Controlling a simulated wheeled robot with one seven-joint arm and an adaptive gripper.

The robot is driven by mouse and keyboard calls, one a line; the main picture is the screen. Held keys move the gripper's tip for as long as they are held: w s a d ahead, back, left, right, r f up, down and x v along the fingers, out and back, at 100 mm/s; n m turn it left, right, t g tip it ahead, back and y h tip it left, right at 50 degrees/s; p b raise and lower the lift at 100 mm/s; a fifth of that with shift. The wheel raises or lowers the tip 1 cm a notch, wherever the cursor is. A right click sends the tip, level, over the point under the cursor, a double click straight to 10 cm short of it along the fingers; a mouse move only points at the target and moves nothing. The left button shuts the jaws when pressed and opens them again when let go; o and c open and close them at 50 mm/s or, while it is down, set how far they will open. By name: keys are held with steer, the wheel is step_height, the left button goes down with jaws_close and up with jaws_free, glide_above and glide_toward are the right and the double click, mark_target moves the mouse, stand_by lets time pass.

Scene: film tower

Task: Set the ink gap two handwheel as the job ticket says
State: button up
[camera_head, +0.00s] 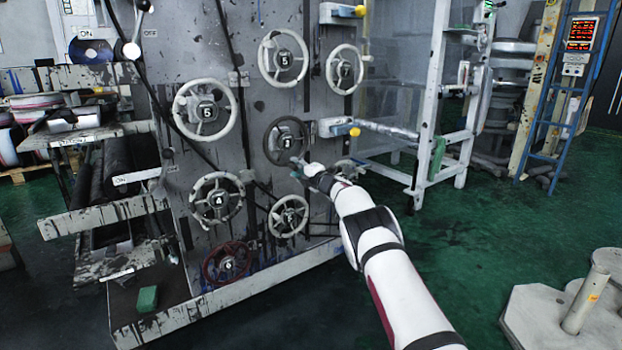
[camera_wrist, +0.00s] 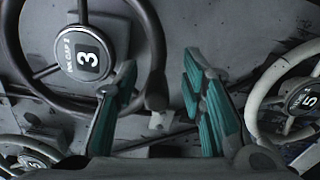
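The ink gap two handwheel (camera_head: 286,141) is a dark grey wheel in the middle of the grey machine panel. In the wrist view the wheel (camera_wrist: 88,52) fills the upper left; its hub reads "GAP 2" and shows a 3. A dark knob (camera_wrist: 157,94) at the right of its rim lies between my fingers in that view. My gripper (camera_wrist: 160,72) has teal fingers, spread apart, with a visible gap on both sides of the knob. In the head view my gripper (camera_head: 300,167) is at the wheel's lower right edge. I cannot make out a job ticket.
Pale handwheels surround it: one upper left (camera_head: 206,110), one above (camera_head: 283,58), one upper right (camera_head: 344,69), one lower left (camera_head: 217,200), one below (camera_head: 290,216). A red handwheel (camera_head: 228,263) sits low. Yellow-ended levers (camera_head: 354,131) stick out at right.

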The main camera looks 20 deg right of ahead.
steer(key=shift+s+a, duration=0.35)
steer(key=shift+s, duration=0.45)
steer(key=v, duration=0.9)
steer(key=shift+d, duration=0.25)
steer(key=shift+s+f, duration=0.1)
steer(key=shift+s, duration=0.05)
